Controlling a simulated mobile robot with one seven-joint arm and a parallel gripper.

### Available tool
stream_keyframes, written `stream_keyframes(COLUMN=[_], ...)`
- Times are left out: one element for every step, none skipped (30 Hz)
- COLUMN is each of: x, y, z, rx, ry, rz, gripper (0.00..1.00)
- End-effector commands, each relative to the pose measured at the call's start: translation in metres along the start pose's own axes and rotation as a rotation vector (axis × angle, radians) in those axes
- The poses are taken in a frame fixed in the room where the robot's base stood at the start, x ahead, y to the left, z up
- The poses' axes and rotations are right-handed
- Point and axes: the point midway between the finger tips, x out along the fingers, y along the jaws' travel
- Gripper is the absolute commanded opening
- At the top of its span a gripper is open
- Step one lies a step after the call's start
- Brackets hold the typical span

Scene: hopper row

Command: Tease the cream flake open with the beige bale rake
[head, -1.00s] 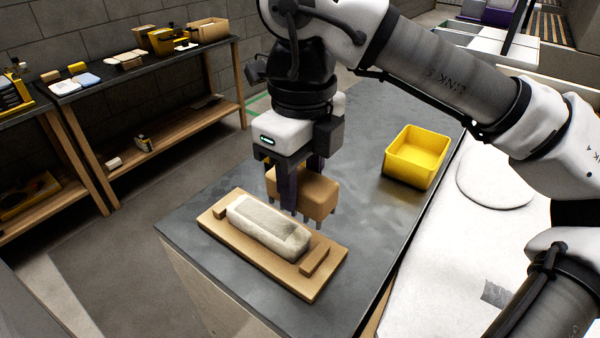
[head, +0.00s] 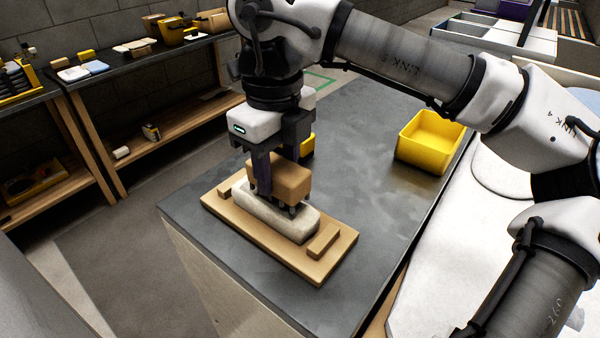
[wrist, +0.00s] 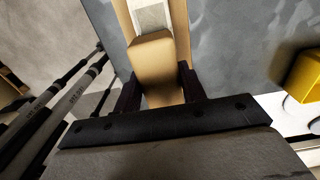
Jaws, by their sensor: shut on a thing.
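The cream flake (head: 245,203) is a pale block lying lengthwise on a tan board (head: 290,266) with raised end stops, on the dark table. My gripper (head: 278,172) is shut on the beige bale rake (head: 282,182), a tan block with short dark tines underneath. The rake is over the flake's middle and right part and hides some of its top. Its tines reach the flake's top or very near it; I cannot tell whether they touch. In the wrist view the rake (wrist: 153,60) sits between the fingers (wrist: 158,90), with part of the flake (wrist: 150,14) beyond it.
A yellow bin (head: 430,142) stands at the table's back right. Another small yellow thing (head: 307,146) shows partly behind my gripper. A wooden-legged shelf bench (head: 150,58) with small items stands at the back left. The table's front right is clear.

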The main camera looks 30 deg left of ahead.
Motion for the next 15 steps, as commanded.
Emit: stream_keyframes(x=[-0.001,-0.001,-0.001,-0.002,-0.002,-0.002,-0.002,-0.002,-0.002,-0.002,-0.002,-0.002,-0.001,-0.002,-0.002], y=[0.0,0.0,0.001,0.0,0.001,0.001,0.001,0.001,0.0,0.001,0.0,0.0,0.001,0.001,0.0], z=[0.008,0.013,0.019,0.023,0.028,0.034,0.038,0.043,0.049,0.053,0.057,0.062,0.065,0.068,0.072], rx=[-0.002,-0.001,-0.002,-0.001,-0.002,-0.002,-0.001,-0.002,-0.001,-0.001,-0.001,-0.001,-0.001,-0.001,0.0], ry=[0.001,0.001,0.001,0.001,0.0,0.001,0.001,0.001,0.001,0.001,0.0,0.0,0.0,0.0,0.0], rz=[-0.001,-0.001,-0.002,-0.001,-0.001,-0.001,-0.001,-0.001,-0.001,-0.001,-0.001,-0.001,-0.001,-0.001,0.0], gripper=[0.15,0.15,0.15,0.15,0.15,0.15,0.15,0.15,0.15,0.15,0.15,0.15,0.15,0.15,0.15])
